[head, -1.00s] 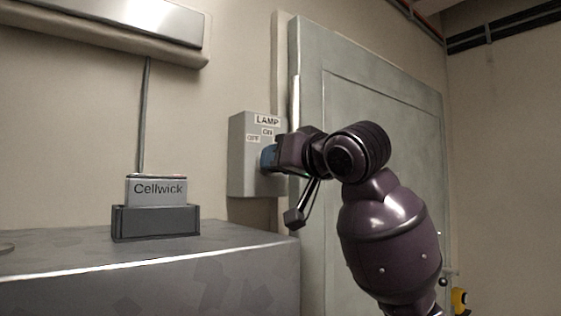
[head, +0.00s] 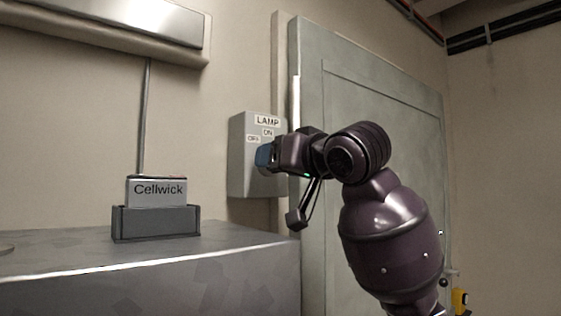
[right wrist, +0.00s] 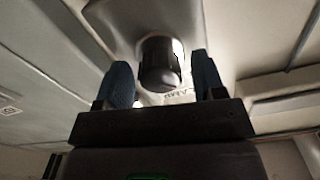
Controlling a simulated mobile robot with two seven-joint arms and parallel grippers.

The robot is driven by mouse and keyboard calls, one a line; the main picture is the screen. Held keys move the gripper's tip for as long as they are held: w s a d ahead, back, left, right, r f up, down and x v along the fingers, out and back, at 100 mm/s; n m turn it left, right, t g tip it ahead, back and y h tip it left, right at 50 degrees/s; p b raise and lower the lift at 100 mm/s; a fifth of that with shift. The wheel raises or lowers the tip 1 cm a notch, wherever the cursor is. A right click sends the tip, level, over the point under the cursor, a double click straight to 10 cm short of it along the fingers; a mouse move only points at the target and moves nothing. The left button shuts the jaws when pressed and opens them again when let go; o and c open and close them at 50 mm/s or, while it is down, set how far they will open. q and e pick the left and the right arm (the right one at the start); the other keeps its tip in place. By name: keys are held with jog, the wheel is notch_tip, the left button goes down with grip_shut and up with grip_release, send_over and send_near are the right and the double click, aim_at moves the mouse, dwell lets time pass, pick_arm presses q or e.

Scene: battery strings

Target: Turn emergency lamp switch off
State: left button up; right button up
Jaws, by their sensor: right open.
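The lamp switch box (head: 240,178) is a grey box on the wall left of the door, with labels LAMP, ON and OFF. My right gripper (head: 263,157) is in front of the box, just below the labels, and hides the knob in the head view. In the right wrist view the dark round knob (right wrist: 160,66) sits between the two blue fingers of my right gripper (right wrist: 163,80). The fingers are open, with a gap on either side of the knob. Which label the knob points to is not clear. My left gripper is not in view.
A grey cabinet (head: 150,270) stands at the lower left. On it a battery marked Cellwick (head: 158,189) sits in a dark holder (head: 155,224). A lamp housing (head: 120,20) hangs on the wall above. A large grey door (head: 385,130) is behind my right arm.

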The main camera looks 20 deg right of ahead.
jog(key=shift+s, duration=0.1)
jog(key=b+v, duration=0.2)
jog(key=v, duration=0.8)
jog(key=shift+s, duration=0.3)
jog(key=shift+d, duration=0.15)
jog(key=w+d+f+m+g+h, duration=0.1)
jog(key=w+f, duration=0.3)
jog(key=f, duration=0.7)
jog(key=w+d+f, duration=0.2)
jog(key=w+f, duration=0.3)
jog(key=f, duration=0.5)
jog(key=w+d+f+m+g+h, duration=0.1)
jog(key=w+f, duration=0.3)
jog(key=f, duration=0.7)
jog(key=s+d+f+g+h, duration=0.1)
jog(key=s+f, duration=0.1)
jog(key=f, duration=0.8)
jog(key=s+d+f+h, duration=0.1)
jog(key=s+f, duration=0.1)
jog(key=f, duration=0.8)
jog(key=s+f+n+g+h, duration=0.1)
jog(key=s+f+g+h, duration=0.1)
jog(key=s+f, duration=2.3)
jog(key=shift+d+f, duration=0.4)
jog(key=shift+f, duration=0.1)
